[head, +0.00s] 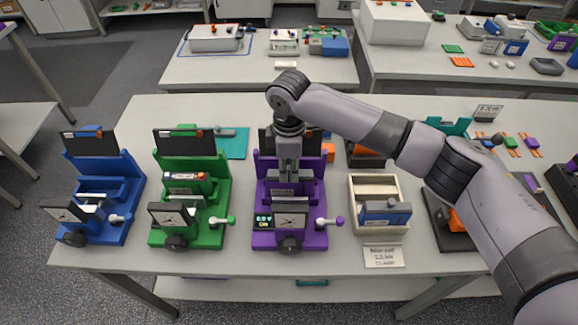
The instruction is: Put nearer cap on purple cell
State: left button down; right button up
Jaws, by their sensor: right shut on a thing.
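The purple cycler station (318,200) stands at the middle of the table, with a lit display and a dial at its front. My right gripper (285,181) reaches down from above into the station's cradle. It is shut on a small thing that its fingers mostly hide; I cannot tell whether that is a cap. The inside of the cradle, and any cell in it, is largely hidden by the gripper. My left gripper is not in view.
Left of the purple station stand a green station (220,200) and a blue station (127,205). To its right are a wooden tray (356,200) with a blue device (385,212) and a label card (383,257). A teal mat (236,144) lies behind the green station.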

jog(key=o, duration=0.9)
jog(key=shift+o, duration=0.5)
jog(key=o, duration=0.4)
jog(key=shift+r+p, duration=3.55)
jog(key=shift+p, duration=0.25)
